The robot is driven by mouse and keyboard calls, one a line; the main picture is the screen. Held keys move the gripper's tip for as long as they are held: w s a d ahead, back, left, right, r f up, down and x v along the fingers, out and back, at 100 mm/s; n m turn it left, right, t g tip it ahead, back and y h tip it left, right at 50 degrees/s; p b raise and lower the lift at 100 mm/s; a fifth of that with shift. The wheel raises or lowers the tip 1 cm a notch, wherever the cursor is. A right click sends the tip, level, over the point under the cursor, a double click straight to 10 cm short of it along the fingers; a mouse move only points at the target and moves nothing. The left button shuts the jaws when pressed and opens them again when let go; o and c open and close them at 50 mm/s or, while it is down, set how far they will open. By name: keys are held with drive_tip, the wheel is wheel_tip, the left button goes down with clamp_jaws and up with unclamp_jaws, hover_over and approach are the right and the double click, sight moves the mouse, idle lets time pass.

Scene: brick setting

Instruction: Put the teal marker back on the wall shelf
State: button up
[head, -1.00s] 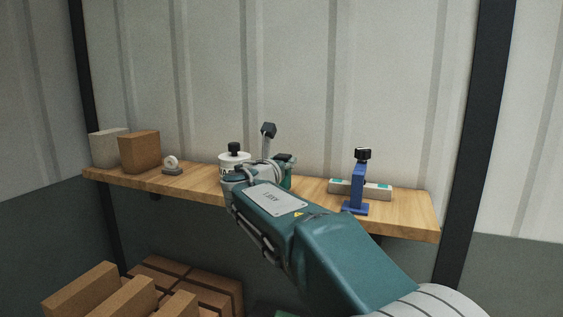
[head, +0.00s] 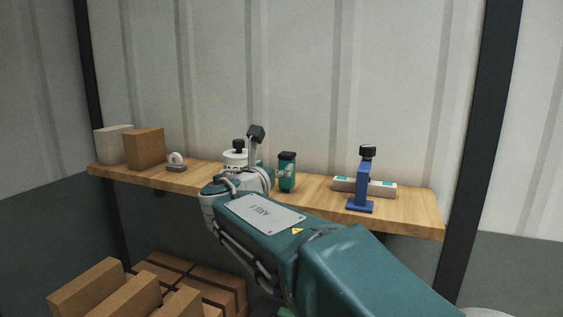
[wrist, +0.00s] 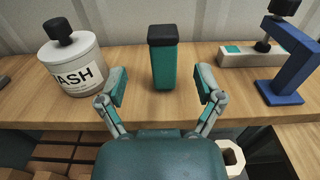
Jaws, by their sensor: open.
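The teal marker (head: 287,174), thick with a black cap, stands upright on the wooden wall shelf (head: 410,212), right of the white bottle. In the wrist view the marker (wrist: 163,66) stands on the shelf boards (wrist: 135,62), straight ahead between and beyond the fingertips. My gripper (wrist: 162,88) is open and empty at the shelf's front, its fingers spread to either side with a gap to the marker. In the head view my arm hides most of the gripper.
A white bottle with a black cap (wrist: 75,62) stands close left of my gripper. A blue stand (head: 362,185) and a grey bar with teal patches (head: 345,185) are at right. Tape (head: 176,160) and blocks (head: 145,149) are at left. Brown boxes (head: 120,291) lie below.

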drive_tip(key=v, duration=0.5)
drive_tip(key=shift+s, duration=0.15)
drive_tip(key=s+d+f+m+g, duration=0.4)
drive_tip(key=s+d+f+m, duration=0.15)
drive_tip(key=d+m, duration=0.2)
drive_tip(key=s+d+f+m+g, duration=0.35)
drive_tip(key=s+d+m, duration=0.25)
drive_tip(key=d, duration=0.3)
drive_tip(key=s+d+f+m+g+y, duration=0.1)
drive_tip(key=s+f+m+g+y, duration=0.2)
drive_tip(key=s+f+m, duration=1.1)
drive_tip(key=s+m+y, duration=0.3)
drive_tip(key=s+m, duration=0.1)
drive_tip(key=shift+y, duration=0.4)
